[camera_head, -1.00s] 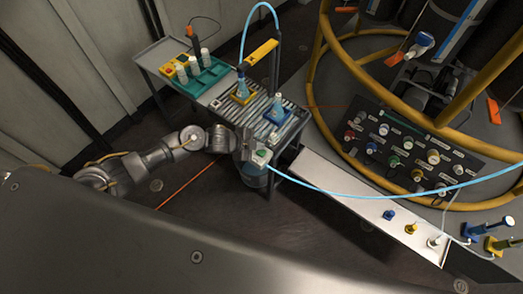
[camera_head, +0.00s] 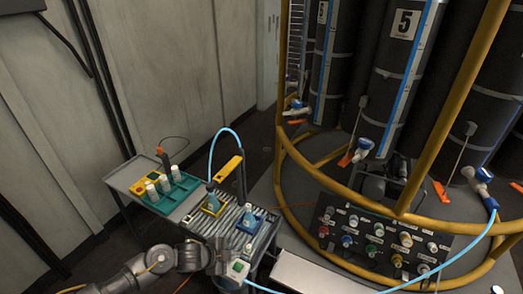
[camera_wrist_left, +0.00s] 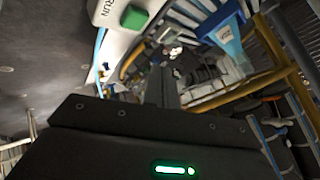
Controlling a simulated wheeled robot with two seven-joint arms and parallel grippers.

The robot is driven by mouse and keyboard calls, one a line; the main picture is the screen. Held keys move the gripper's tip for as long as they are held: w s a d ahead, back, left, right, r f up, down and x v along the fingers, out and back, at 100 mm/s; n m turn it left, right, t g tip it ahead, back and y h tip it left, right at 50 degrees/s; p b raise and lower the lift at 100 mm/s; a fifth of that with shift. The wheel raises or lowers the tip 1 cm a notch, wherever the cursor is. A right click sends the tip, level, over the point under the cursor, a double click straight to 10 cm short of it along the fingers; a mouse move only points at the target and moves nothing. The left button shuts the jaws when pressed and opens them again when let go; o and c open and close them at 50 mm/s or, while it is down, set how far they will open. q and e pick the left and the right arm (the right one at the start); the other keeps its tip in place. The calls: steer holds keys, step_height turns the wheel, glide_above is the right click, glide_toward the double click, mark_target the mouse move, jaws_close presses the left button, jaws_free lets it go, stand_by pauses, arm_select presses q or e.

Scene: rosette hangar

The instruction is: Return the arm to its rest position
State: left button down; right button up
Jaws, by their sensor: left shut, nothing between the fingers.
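My left arm comes in from the lower left in the head view. My left gripper (camera_head: 222,256) is at the front corner of the slatted table, shut and empty. It is close beside a white box with a green button (camera_head: 238,268); I cannot tell from the head view whether they touch. In the left wrist view the shut fingers (camera_wrist_left: 160,88) point away from the camera, and the box, marked RUN, with its green button (camera_wrist_left: 134,17) shows at the upper left, apart from the fingers. My right gripper is not in view.
The slatted table (camera_head: 262,222) bears a yellow holder (camera_head: 211,206) and a blue holder (camera_head: 248,227) with bottles. A green tray (camera_head: 174,193) stands behind. A yellow tubular frame (camera_head: 290,150) and a connector panel (camera_head: 375,240) are at the right. A blue hose runs right from the box.

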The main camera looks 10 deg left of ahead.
arm_select(q)
steer(key=shift+s+d, duration=0.25)
steer(key=shift+d, duration=0.05)
steer(key=s+a+r+n+g+y, duration=0.1)
steer(key=s+a+r+n+y, duration=0.3)
steer(key=s, duration=0.6)
steer(key=s+a+r+n+g, duration=0.1)
steer(key=s+a+n, duration=0.2)
steer(key=s+n, duration=0.5)
steer(key=s+a+r+n+g+y, duration=0.1)
steer(key=s+a+r+n+y, duration=0.2)
steer(key=s, duration=0.8)
step_height(320, 180, down, 28)
steer(key=s+n+g, duration=0.1)
steer(key=s+a+f+g, duration=0.1)
steer(key=s+a+f, duration=0.2)
steer(key=s+f, duration=1.2)
steer(key=shift+s, duration=0.6)
